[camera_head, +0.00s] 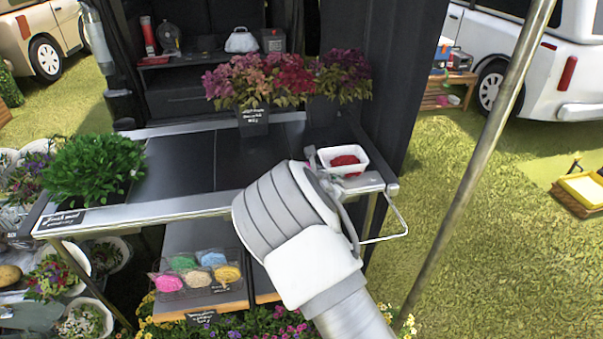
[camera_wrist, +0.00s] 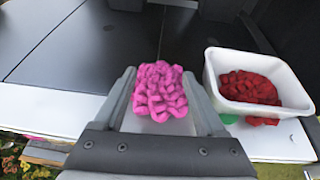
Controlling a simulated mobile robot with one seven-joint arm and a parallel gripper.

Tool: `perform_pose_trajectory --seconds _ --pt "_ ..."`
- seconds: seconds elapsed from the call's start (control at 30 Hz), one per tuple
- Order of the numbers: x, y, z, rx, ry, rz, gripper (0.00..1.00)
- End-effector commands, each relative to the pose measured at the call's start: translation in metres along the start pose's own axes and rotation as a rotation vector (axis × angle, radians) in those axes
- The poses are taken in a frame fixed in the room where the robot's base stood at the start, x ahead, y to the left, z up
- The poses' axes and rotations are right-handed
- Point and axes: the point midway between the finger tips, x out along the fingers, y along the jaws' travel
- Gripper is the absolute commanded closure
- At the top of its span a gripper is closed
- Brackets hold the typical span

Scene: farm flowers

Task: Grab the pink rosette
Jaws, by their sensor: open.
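The pink rosette (camera_wrist: 160,92) shows in the wrist view as a bumpy bright pink cluster. It sits between the two fingers of my gripper (camera_wrist: 159,76), one finger on each side. The gripper is open; a narrow gap shows beside the rosette, and I cannot tell whether either finger touches it.
A white container (camera_wrist: 213,75) with a red bumpy cluster (camera_wrist: 250,92) stands just right of the gripper. It also shows in the head view (camera_head: 325,156) on the table's (camera_head: 180,207) right end. Potted flowers (camera_head: 257,82) stand behind; a green plant (camera_head: 92,168) stands left.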

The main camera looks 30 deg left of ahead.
Motion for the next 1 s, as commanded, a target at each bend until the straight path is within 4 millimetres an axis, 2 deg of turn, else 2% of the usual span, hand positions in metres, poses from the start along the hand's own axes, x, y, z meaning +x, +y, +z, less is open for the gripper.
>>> perform_pose_trajectory --seconds 0.1,0.3,0.63,0.67,1.0 --pt "0.017 -0.006 -0.005 0.0 0.002 -0.002 0.27" --pt "0.035 -0.005 -0.004 0.001 0.001 0.0 0.27" --pt "0.039 -0.005 -0.004 0.001 0.0 0.0 0.27" --pt "0.039 -0.005 -0.004 0.001 0.0 0.0 0.31" --pt "0.039 -0.005 -0.004 0.001 0.001 0.0 0.92"
